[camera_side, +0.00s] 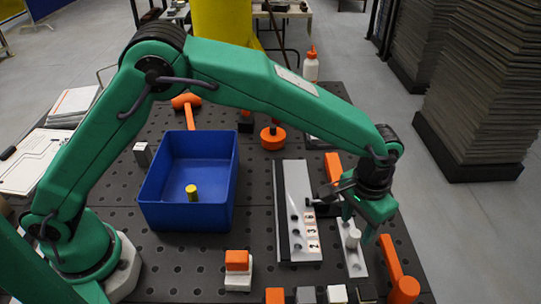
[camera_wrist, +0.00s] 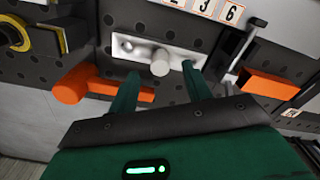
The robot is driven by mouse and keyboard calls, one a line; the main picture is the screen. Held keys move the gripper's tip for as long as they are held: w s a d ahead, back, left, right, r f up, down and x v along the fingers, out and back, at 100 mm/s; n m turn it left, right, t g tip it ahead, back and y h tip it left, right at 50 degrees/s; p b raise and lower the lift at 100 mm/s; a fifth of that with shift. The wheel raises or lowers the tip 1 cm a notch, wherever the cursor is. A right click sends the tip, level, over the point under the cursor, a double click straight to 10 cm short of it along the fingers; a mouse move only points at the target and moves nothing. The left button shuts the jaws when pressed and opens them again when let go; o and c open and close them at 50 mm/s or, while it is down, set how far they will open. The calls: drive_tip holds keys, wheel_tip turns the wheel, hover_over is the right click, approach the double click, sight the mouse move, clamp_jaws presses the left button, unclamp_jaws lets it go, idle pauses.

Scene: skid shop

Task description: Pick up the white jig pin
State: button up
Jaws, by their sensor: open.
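The white jig pin (camera_side: 353,239) is a short white cylinder standing on a narrow silver plate (camera_side: 357,263) at the right of the bench. In the wrist view the pin (camera_wrist: 160,64) shows in front of the gap between my fingers, with the silver plate (camera_wrist: 130,46) behind it. My gripper (camera_side: 358,222) is open, its green fingers pointing down close to the pin. In the wrist view my gripper (camera_wrist: 160,80) has a finger on each side of the pin's line, with nothing held. I cannot tell whether a finger touches the pin.
An orange-headed hammer (camera_side: 402,285) lies right of the plate. A silver fixture (camera_side: 290,195) with numbered tiles is to its left. A blue bin (camera_side: 160,205) holds a yellow cylinder (camera_side: 192,193). An orange-topped block (camera_side: 237,262) and several small blocks are at the front.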

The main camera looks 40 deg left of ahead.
sight(355, 233)
drive_tip(key=shift+w+f, duration=0.1)
drive_tip(key=shift+f, duration=2.1)
clamp_jaws()
drive_tip(key=shift+r, duration=0.15)
drive_tip(key=shift+d+r, duration=0.1)
drive_tip(key=shift+r, duration=0.5)
drive_tip(key=r, duration=0.3)
drive_tip(key=shift+s+d+r, duration=0.1)
drive_tip(key=shift+s+d, duration=0.05)
drive_tip(key=shift+s, duration=0.2)
drive_tip(key=s+d+r, duration=0.3)
drive_tip(key=s+r, duration=0.3)
drive_tip(key=s, duration=0.4)
drive_tip(key=shift+s+d+r, duration=0.15)
drive_tip(key=shift+d+r, duration=0.05)
drive_tip(key=shift+d, duration=0.1)
